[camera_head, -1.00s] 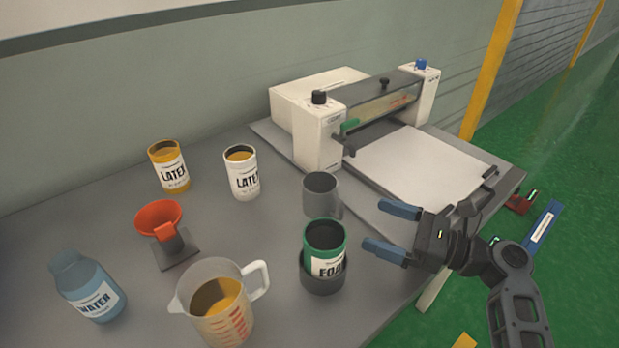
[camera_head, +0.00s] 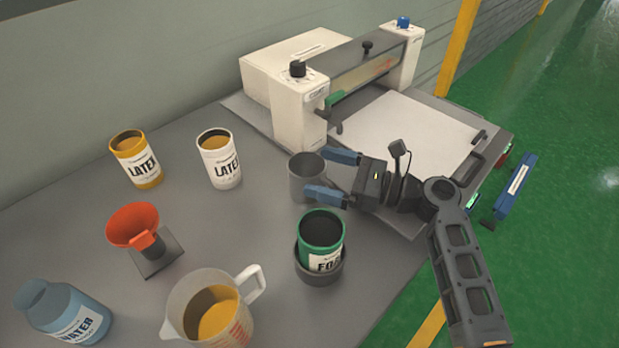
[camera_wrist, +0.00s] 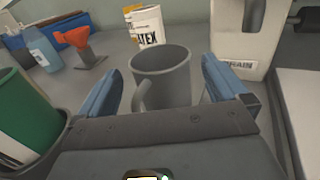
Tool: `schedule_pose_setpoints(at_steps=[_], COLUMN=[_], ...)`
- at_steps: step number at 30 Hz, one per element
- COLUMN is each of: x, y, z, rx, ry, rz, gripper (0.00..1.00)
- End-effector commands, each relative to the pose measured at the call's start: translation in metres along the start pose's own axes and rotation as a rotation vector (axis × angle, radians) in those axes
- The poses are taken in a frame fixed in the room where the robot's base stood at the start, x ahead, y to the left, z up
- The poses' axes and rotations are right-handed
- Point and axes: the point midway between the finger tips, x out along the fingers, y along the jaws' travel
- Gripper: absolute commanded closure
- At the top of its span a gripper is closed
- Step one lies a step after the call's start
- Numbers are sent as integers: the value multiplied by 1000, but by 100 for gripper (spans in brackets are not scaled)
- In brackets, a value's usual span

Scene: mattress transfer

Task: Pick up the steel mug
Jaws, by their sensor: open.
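The steel mug (camera_head: 306,178) is a plain grey cup standing upright on the table, behind the green foam can. In the wrist view the mug (camera_wrist: 162,78) stands straight ahead, with its handle toward me and a little left. My gripper (camera_head: 334,175) is open, its two blue fingers level and pointing left at the mug. In the wrist view the fingers of my gripper (camera_wrist: 163,90) lie on either side of the mug's near part, with the mug between or just beyond their tips. I cannot tell whether either finger touches it.
The green foam can (camera_head: 321,233) sits in a dark holder close to the near finger. A white latex can (camera_head: 219,160) stands behind left of the mug, and the white machine (camera_head: 300,112) stands behind it. A measuring jug (camera_head: 213,308) is at the front.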

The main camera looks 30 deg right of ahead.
Motion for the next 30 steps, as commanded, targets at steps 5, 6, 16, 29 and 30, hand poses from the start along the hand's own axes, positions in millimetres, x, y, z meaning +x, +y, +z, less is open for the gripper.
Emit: schedule_pose_setpoints(at_steps=[5,6,16,29,30], x=[18,19,20,19,19], y=[0,0,0,0,0], z=[0,0,0,0,0], rx=[0,-1,-1,0,0], ry=[0,0,0,0,0], rz=[-1,-1,-2,-2,-2], gripper=[0,0,11,52,56])
